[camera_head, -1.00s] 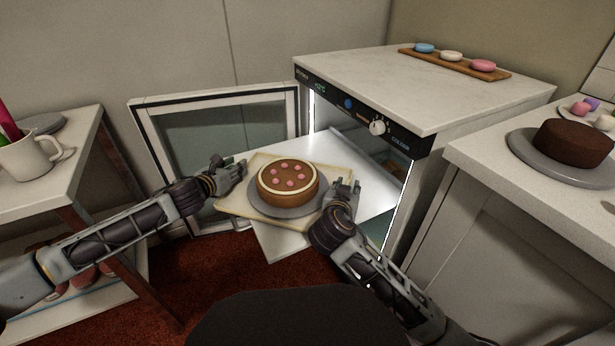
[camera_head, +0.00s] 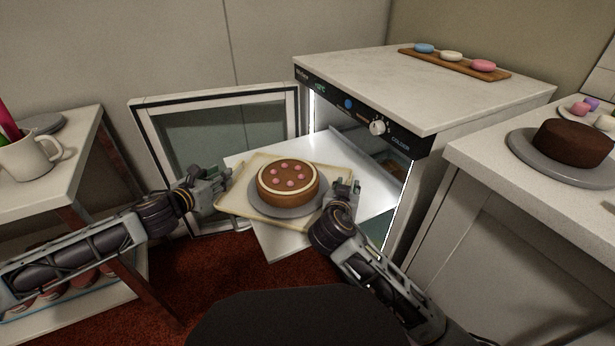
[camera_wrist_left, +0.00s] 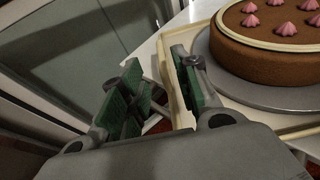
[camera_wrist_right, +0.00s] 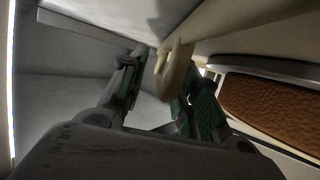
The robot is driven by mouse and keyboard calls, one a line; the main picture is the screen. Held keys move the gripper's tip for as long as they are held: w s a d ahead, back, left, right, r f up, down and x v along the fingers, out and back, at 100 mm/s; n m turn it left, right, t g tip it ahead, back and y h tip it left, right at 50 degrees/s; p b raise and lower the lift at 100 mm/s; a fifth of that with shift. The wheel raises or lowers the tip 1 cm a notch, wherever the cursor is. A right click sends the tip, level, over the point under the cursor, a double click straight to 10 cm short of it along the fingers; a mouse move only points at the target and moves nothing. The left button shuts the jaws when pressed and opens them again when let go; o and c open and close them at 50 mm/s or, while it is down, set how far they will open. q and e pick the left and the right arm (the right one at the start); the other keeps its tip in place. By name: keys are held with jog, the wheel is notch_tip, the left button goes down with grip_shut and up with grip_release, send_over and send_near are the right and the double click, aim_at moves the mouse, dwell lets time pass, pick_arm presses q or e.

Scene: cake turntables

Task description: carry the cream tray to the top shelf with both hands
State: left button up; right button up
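The cream tray (camera_head: 233,208) rests partly on a white surface (camera_head: 275,238) sticking out of the open cabinet. It carries a brown cake (camera_head: 288,186) with pink dots on a grey round plate (camera_head: 288,209). My left gripper (camera_head: 226,178) is at the tray's left side. In the left wrist view its fingers (camera_wrist_left: 160,88) stand apart, with the tray's rim (camera_wrist_left: 166,78) close to the right finger. My right gripper (camera_head: 341,188) is at the tray's right side. In the right wrist view its fingers (camera_wrist_right: 165,95) are apart, with a cream handle loop (camera_wrist_right: 173,72) between them.
The cabinet (camera_head: 420,90) has its glass door (camera_head: 215,130) open to the left; macarons sit on a wooden board (camera_head: 455,66) on top. A side table with a mug (camera_head: 30,155) stands left. A counter (camera_head: 520,185) with a chocolate cake (camera_head: 573,143) stands right.

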pick_arm(q)
jog(key=shift+v, duration=1.6)
pick_arm(e)
jog(key=shift+s, duration=0.1)
jog(key=shift+v, duration=3.7)
pick_arm(q)
jog(key=shift+r, duration=0.1)
